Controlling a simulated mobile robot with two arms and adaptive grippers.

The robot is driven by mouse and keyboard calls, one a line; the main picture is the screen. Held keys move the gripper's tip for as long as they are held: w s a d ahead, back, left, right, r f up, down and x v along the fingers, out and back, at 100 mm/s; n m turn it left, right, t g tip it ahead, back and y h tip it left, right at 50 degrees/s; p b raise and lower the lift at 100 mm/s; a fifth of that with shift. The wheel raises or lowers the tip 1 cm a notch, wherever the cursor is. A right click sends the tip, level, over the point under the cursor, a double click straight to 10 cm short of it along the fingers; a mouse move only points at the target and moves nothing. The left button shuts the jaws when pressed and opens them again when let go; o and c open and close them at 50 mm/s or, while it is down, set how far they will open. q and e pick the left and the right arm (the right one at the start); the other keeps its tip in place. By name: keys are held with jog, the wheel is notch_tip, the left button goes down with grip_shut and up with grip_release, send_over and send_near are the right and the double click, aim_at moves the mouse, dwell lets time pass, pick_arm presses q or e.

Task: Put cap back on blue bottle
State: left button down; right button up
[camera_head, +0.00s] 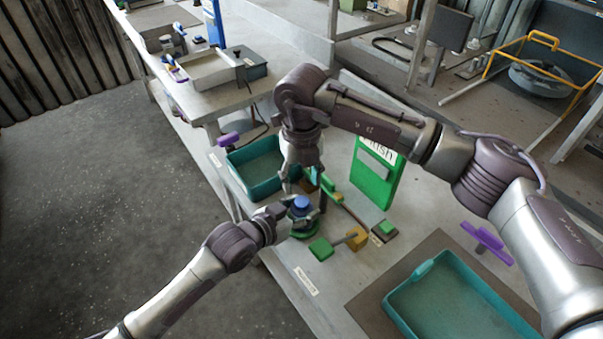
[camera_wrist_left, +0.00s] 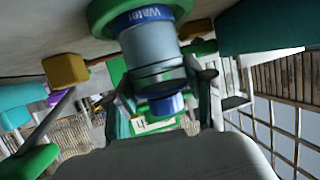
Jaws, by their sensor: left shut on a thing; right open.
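The bottle (camera_wrist_left: 155,52) is grey with a blue label reading "Water". It stands upright on a round green base (camera_head: 303,235) near the table's left edge. A blue cap-like piece (camera_head: 302,202) is on top of the bottle and also shows in the left wrist view (camera_wrist_left: 166,104), which is upside down. I cannot tell how firmly it sits. My left gripper (camera_head: 291,212) is shut on the bottle from the left side. My right gripper (camera_head: 304,188) points down, open, its fingertips just above and around the blue piece. I cannot tell whether they touch it.
A teal bin (camera_head: 240,178) stands behind left. A green sign (camera_head: 378,185) stands behind right. A green block (camera_head: 320,249), a yellow block (camera_head: 356,238) and a small dark-green item (camera_head: 384,230) lie to the right. A teal tray (camera_head: 405,314) is at front right.

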aim_at(302, 201)
jog(key=n, duration=0.2)
jog(key=r+n, duration=0.1)
jog(key=n, duration=0.4)
jog(key=shift+r, duration=0.3)
jog(key=shift+f, duration=0.1)
jog(key=shift+f, duration=3.95)
jog(key=shift+c, duration=0.2)
grip_shut()
jog(key=shift+o, duration=0.9)
grip_release()
